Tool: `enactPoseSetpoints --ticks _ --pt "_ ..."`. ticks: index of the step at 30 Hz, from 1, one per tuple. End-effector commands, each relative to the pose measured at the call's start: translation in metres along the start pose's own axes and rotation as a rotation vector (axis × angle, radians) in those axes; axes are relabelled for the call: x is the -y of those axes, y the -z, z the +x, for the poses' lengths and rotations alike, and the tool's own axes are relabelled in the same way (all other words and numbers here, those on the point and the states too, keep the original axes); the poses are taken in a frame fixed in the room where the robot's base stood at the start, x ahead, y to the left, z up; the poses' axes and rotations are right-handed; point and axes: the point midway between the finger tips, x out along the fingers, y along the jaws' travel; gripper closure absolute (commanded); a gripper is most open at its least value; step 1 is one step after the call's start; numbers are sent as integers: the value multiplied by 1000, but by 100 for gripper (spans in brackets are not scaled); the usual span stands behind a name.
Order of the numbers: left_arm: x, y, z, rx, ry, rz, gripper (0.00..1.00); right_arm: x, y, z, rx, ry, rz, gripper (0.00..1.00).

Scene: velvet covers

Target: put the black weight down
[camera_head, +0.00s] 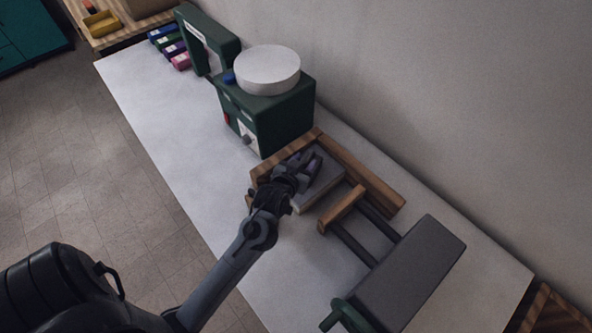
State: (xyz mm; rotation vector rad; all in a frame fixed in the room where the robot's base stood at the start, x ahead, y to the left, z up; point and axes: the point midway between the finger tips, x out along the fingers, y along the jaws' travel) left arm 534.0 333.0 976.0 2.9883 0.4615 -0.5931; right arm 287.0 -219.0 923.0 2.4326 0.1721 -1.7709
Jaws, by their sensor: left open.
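My left gripper (311,168) is over the wooden frame (362,176) near the middle of the table. Its fingers are open, close above a flat grey slab (325,188) that lies inside the frame. The gripper and wrist hide part of the slab, and I cannot tell whether they touch it. No separate black weight can be clearly made out; something small and dark between or behind the fingers cannot be told from the gripper itself. My right gripper is out of view.
A large dark grey block (412,274) with rods and a green handle (348,315) stands at the lower right. A green machine (282,120) with a round white top (267,69) stands behind the frame. The white table (165,135) is clear along its left side.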

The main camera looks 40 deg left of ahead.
Motion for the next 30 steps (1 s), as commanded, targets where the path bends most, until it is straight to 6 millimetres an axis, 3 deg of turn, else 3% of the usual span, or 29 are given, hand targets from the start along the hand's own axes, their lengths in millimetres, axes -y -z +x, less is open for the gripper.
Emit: enactPoseSetpoints --ticks 6,14,17,22,27,30 --pt "0 0 -37 2 -1 -1 55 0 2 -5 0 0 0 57" --pt "-6 -9 -65 48 -34 18 55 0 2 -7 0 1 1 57" --pt "-19 -29 -82 154 -101 56 55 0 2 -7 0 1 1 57" --pt "-40 -82 -135 433 -229 172 55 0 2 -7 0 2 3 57" --pt "-42 -124 -194 688 -292 299 55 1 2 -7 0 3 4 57" --pt "-38 -138 -218 785 -303 350 55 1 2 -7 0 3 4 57"
